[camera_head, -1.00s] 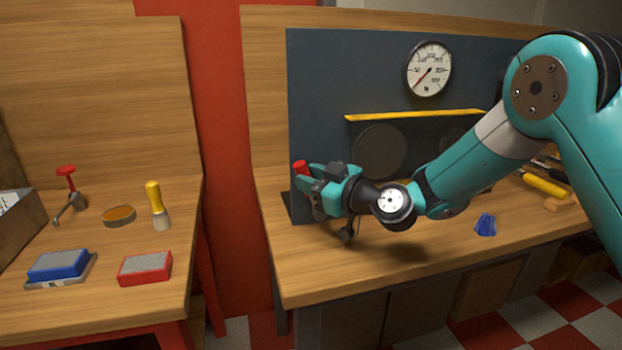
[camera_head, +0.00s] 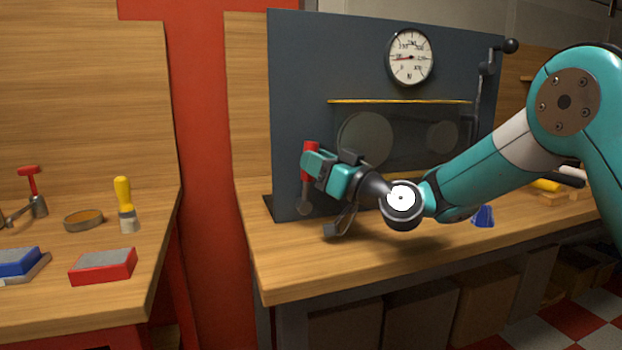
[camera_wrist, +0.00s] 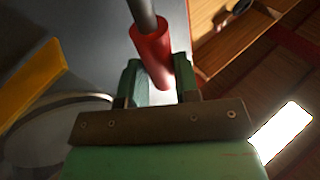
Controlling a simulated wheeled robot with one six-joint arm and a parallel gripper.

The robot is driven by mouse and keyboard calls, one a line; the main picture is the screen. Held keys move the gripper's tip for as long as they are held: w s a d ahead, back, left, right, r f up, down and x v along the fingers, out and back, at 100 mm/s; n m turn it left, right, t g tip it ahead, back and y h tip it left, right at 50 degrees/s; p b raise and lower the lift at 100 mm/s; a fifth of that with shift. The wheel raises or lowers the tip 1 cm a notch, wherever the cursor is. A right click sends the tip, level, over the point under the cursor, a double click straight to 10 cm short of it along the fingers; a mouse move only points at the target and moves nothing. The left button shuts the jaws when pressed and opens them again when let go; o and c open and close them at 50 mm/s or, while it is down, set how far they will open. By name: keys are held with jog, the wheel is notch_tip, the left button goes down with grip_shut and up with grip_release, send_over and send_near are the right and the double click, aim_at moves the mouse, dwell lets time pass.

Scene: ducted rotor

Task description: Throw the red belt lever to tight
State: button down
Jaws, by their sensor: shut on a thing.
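The belt lever has a red grip (camera_head: 309,148) on a grey shaft, at the left end of a dark upright panel (camera_head: 300,60). The shaft runs down from the grip to a round pivot near the bench top in the head view. My gripper (camera_head: 313,163) is shut on the red grip. In the wrist view, the red grip (camera_wrist: 150,45) lies between my two green fingers (camera_wrist: 160,85), with the grey shaft leaving the top of the picture. A round gauge (camera_head: 411,57) on the panel has its red needle pointing left. Part of the grip is hidden by the fingers.
A yellow strip (camera_head: 400,101) crosses the panel above two round discs. A black-knobbed crank (camera_head: 510,46) stands at the panel's right edge. A blue piece (camera_head: 483,216) lies on the bench. The left bench holds a red block (camera_head: 103,266) and a yellow-handled brush (camera_head: 124,200).

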jog(key=c, duration=0.8)
grip_release()
jog(key=shift+c, duration=0.2)
jog(key=shift+r, duration=0.1)
